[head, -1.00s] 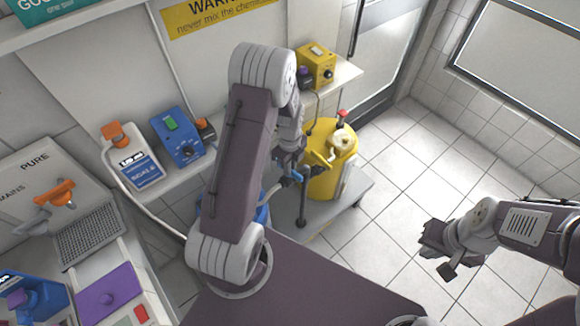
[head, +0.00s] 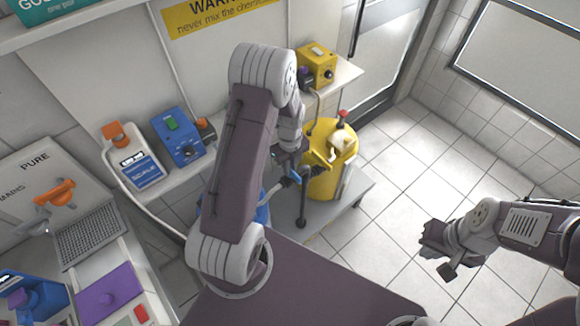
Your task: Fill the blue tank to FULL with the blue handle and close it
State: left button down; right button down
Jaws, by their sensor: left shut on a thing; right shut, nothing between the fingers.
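The blue tank (head: 263,213) stands on the low grey platform, mostly hidden behind my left arm. The blue handle (head: 293,178) shows small beside the yellow tank, just under my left gripper (head: 291,164). My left gripper is shut on the blue handle; its fingertips are small and partly hidden by my own arm. The tank's level and FULL mark are hidden. My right gripper (head: 436,250) is shut and empty above the floor at the right, far from the tanks.
A yellow tank (head: 338,170) with a red knob stands right of the blue one on the grey platform (head: 330,215). The tiled floor at right is clear.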

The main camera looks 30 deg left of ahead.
pick_arm(q)
jog(key=c, duration=1.5)
grip_release()
jog(key=shift+o, duration=0.2)
notch_tip(320, 180, up, 9)
jog(key=shift+r+b, duration=0.1)
jog(key=shift+b, duration=0.65)
